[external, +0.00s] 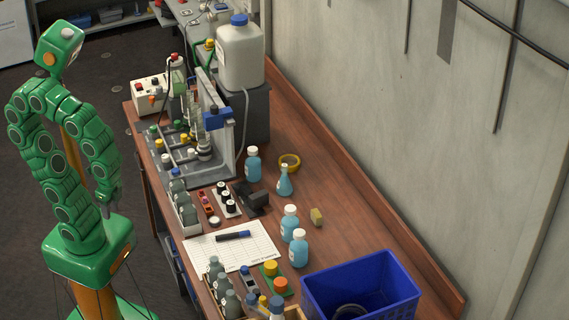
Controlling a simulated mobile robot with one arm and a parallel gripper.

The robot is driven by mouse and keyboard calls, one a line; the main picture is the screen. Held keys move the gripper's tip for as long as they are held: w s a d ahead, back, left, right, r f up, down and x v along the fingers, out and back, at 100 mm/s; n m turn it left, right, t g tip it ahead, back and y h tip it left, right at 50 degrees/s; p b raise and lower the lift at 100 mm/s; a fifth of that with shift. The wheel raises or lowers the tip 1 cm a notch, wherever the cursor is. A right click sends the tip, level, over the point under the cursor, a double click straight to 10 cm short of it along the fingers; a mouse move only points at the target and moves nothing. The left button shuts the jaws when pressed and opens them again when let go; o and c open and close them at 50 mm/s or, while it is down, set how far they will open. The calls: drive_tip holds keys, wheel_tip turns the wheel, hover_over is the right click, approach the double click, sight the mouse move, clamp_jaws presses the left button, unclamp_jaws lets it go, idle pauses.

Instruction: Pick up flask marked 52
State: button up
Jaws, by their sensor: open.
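My green arm is folded beside the bench's left edge. My gripper (106,209) hangs low at the end of it, away from the flask and small in view. It holds nothing that I can see.
The wooden bench (345,222) has bare room right of the flask. A blue crate (362,280) stands at the near end.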

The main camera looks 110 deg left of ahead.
drive_tip(key=shift+o, duration=0.3)
drive_tip(key=o, duration=0.3)
drive_tip(key=shift+w, duration=0.1)
